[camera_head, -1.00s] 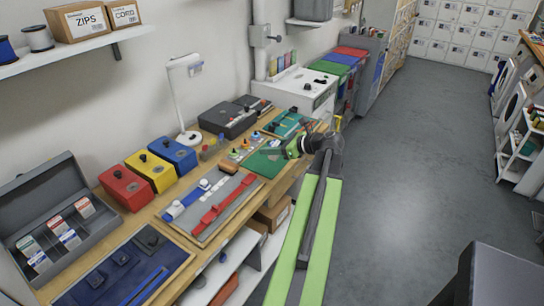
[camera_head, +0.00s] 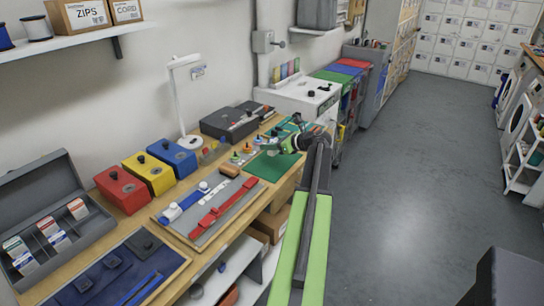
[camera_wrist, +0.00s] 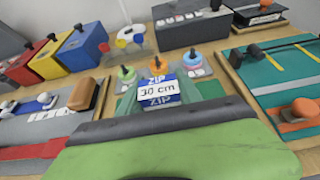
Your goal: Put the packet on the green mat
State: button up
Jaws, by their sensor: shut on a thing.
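The packet (camera_wrist: 160,93) is a small blue and white block marked "30 cm" and "ZIP", upright in the middle of the wrist view. The green mat (camera_head: 268,168) lies flat on the workbench, and part of it shows beside the packet in the wrist view (camera_wrist: 212,89). My gripper (camera_head: 290,146) is at the mat's far right side in the head view, shut on the packet.
Small knobbed pieces in green, orange and blue (camera_wrist: 158,65) stand just behind the packet. A brown block (camera_head: 230,170) and a grey board with a red strap (camera_head: 220,205) lie left of the mat. Red, yellow and blue boxes (camera_head: 148,172) stand against the wall.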

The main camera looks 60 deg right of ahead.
aim_at(270, 160)
jog(key=shift+f+b, duration=2.2)
jog(key=o, duration=1.3)
jog(key=shift+r, duration=0.1)
jog(key=shift+o, duration=0.2)
jog(key=shift+r+p, duration=0.2)
jog(key=shift+p, duration=0.1)
jog(key=p+v, duration=0.4)
jog(key=v, duration=0.7)
jog(key=shift+s+a+r, duration=0.1)
jog(key=shift+s+r, duration=0.1)
jog(key=shift+s, duration=0.3)
